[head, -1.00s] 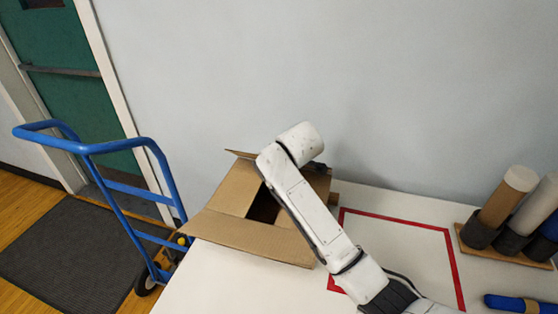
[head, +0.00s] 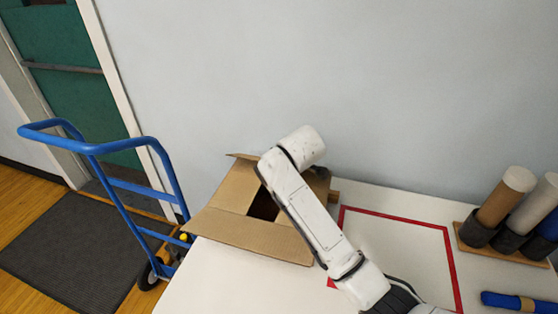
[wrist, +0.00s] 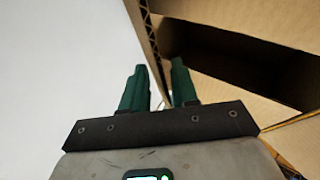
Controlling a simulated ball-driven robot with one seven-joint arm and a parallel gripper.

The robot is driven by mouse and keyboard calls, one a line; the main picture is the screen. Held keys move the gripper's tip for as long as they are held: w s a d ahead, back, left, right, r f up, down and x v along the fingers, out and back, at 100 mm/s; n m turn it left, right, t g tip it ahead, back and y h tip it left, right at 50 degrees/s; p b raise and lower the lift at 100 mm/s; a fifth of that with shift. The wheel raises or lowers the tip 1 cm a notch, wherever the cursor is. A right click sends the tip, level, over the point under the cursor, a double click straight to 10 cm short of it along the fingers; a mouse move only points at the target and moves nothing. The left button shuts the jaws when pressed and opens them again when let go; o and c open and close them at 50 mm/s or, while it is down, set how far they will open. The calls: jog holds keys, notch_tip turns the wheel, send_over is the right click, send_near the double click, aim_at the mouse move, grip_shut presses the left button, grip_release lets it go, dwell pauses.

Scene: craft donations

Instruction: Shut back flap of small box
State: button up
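The small cardboard box (head: 250,238) stands open on the white table in the head view, with a dark interior. Its near and left flaps are spread outward. A thin strip of the back flap (head: 241,156) shows at the far side, near the wall, and looks raised. My arm covers the right part of the box and hides my gripper there. In the wrist view my gripper (wrist: 157,75) has its two green fingers apart, beside a cardboard edge (wrist: 149,35) of the box. That edge runs down towards the gap; I cannot tell whether it lies between the fingers.
A red taped square (head: 400,219) lies on the table right of the box. A blue hand truck (head: 110,185) stands left of the table. The wall is close behind.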

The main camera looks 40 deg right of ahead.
jog(key=s+a+r+p, duration=0.3)
jog(key=s+r+p, duration=0.3)
jog(key=s+p, duration=0.2)
jog(key=shift+a+p, duration=0.35)
jog(key=shift+p, duration=0.55)
jog(key=shift+s+p, duration=0.1)
jog(key=shift+p, duration=0.2)
dwell(0.3)
jog(key=shift+r, duration=0.1)
jog(key=b+v, duration=0.1)
jog(key=v, duration=0.9)
jog(key=shift+s+r, duration=0.2)
jog(key=shift+s, duration=0.1)
jog(key=shift+c, duration=0.2)
